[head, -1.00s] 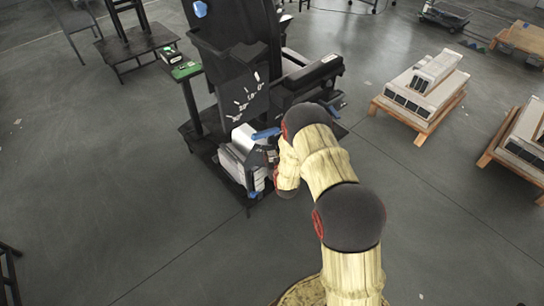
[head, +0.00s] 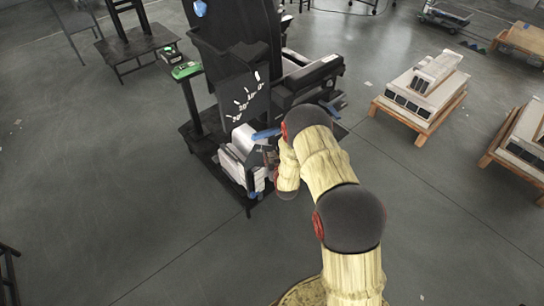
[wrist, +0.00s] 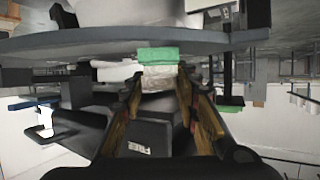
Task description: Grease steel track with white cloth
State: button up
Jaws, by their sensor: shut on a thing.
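In the wrist view my gripper (wrist: 158,88) has its two brown-padded fingers closed on a pale, folded white cloth (wrist: 158,76). A green band (wrist: 157,55) shows at the cloth's far end; I cannot tell whether it is part of the cloth. A long grey bar (wrist: 60,44), perhaps the steel track, crosses the view just beyond the fingertips. The green band overlaps it in the picture; contact is unclear. In the head view my gripper (head: 271,158) is small and partly hidden by my arm, beside the white-and-grey unit low on the black lift column (head: 235,45).
A dark dial panel (head: 243,97) and a black padded arm (head: 306,80) stand close to my arm. A green item (head: 185,70) sits on a post at left. Pallets with white units (head: 425,85) stand at right.

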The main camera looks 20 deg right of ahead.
jog(key=shift+f, duration=0.35)
jog(key=shift+d, duration=0.15)
